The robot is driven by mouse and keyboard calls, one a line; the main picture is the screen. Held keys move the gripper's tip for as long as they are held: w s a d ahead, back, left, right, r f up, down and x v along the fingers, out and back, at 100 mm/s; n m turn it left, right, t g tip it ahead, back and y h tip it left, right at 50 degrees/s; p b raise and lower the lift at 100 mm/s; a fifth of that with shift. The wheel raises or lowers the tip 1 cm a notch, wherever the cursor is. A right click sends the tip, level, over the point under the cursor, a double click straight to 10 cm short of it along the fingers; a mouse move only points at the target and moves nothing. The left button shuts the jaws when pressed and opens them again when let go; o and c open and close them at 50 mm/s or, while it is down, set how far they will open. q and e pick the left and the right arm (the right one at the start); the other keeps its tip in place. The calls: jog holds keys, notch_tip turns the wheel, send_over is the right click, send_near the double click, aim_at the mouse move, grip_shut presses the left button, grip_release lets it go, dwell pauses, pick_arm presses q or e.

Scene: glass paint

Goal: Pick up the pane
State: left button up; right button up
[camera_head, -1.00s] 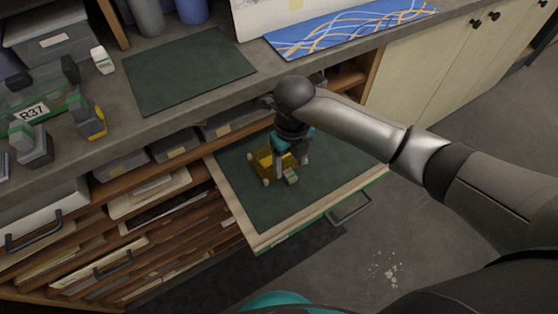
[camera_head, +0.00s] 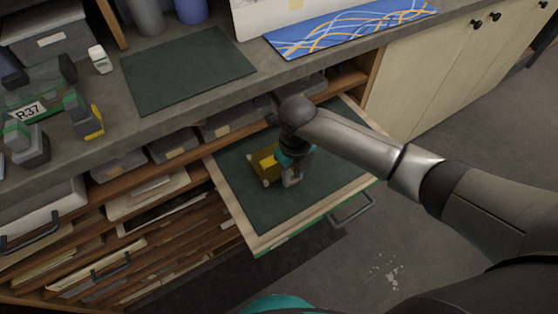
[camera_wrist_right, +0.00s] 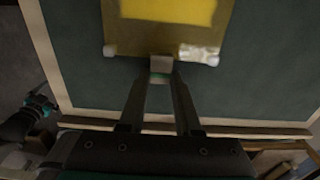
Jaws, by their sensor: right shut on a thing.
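The pane (camera_head: 261,164) is a yellow-gold sheet with pale corner pieces. It is over the dark green liner of the pulled-out drawer; I cannot tell whether it touches the liner. My right gripper (camera_head: 291,181) is at its near right edge and hides part of it. In the right wrist view the fingers (camera_wrist_right: 160,79) are shut on a small pale block (camera_wrist_right: 161,63) at the edge of the pane (camera_wrist_right: 170,40). A black and teal part, probably my left gripper (camera_wrist_right: 38,108), shows small at the left of that view; its jaws are unclear.
The open drawer (camera_head: 235,215) has a pale wooden rim and a dark handle (camera_head: 352,210). Above it, the counter holds a dark green mat (camera_head: 188,70), a blue patterned sheet (camera_head: 345,30) and a stand labelled R37 (camera_head: 28,112). Shelves with papers lie at left.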

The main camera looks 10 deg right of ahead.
grip_shut()
